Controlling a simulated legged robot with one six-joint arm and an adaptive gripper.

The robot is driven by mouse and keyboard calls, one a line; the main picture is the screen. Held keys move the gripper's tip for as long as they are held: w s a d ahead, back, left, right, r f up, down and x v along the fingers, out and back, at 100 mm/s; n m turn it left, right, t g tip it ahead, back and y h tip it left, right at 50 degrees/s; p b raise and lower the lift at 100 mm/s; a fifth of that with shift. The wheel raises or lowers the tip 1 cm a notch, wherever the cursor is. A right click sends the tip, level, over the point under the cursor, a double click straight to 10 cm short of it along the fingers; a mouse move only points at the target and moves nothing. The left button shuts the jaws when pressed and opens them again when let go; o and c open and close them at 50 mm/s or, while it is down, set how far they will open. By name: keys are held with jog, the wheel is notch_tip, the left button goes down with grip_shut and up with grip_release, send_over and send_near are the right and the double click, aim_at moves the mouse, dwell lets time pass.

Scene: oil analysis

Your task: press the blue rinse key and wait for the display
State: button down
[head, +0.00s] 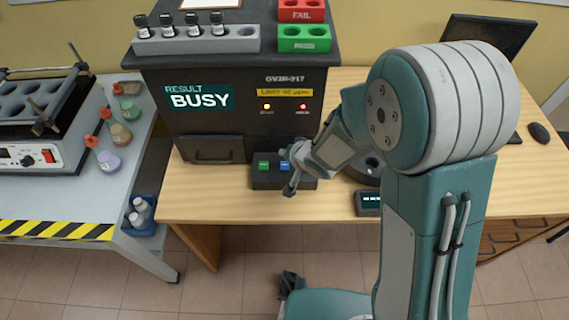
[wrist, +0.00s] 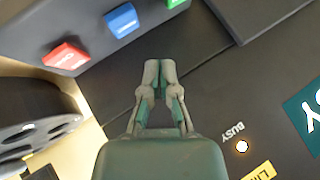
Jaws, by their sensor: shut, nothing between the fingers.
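The key box (head: 262,183) stands on the table in front of the dark analyser (head: 210,125). Its blue key (head: 284,166) sits beside a green key (head: 263,165). In the wrist view the blue key (wrist: 121,20) lies between a red key (wrist: 65,56) and a green key at the top edge. The display (head: 200,97) reads RESULT BUSY, and a yellow lamp (head: 267,106) is lit. My gripper (head: 290,188) is at the key box. In the wrist view my gripper (wrist: 160,66) is shut and empty, its tips apart from the blue key in the picture.
A vial rack (head: 198,45) and red and green FAIL/PASS trays stand on the analyser. A side bench (head: 60,195) at left holds bottles and a shaker. A dark round device (head: 366,170) stands right of the keys. A small display box (head: 368,203) sits at the table's front edge.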

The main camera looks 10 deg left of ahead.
jog(key=shift+r, duration=1.15)
